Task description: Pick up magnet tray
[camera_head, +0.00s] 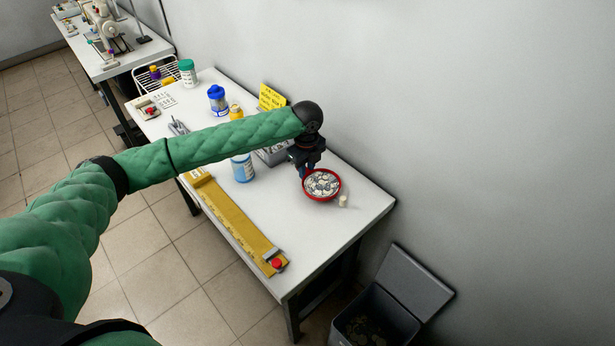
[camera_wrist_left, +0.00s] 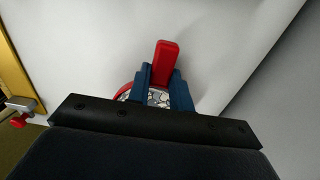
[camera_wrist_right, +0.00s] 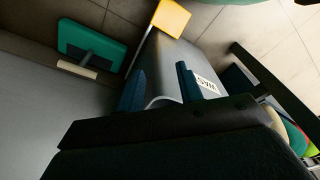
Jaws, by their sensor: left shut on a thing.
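The magnet tray (camera_head: 322,185) is a round red dish full of small silvery pieces, at the near right end of the white table. My left gripper (camera_head: 305,173) is over its far left edge, pointing down. In the left wrist view my left gripper (camera_wrist_left: 166,82) is shut on a red upright part of the tray (camera_wrist_left: 166,60). The rest of the dish is mostly hidden behind the fingers. I cannot tell if the tray touches the table. My right gripper (camera_wrist_right: 160,86) shows only in the right wrist view, with its fingers apart, away from the tray.
A small cream cylinder (camera_head: 343,201) stands beside the tray. A yellow ruler-like strip (camera_head: 235,220) runs along the table's front edge. A blue-labelled bottle (camera_head: 242,168) and a yellow sign (camera_head: 271,97) stand farther left. A grey bin (camera_head: 378,318) is on the floor at right.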

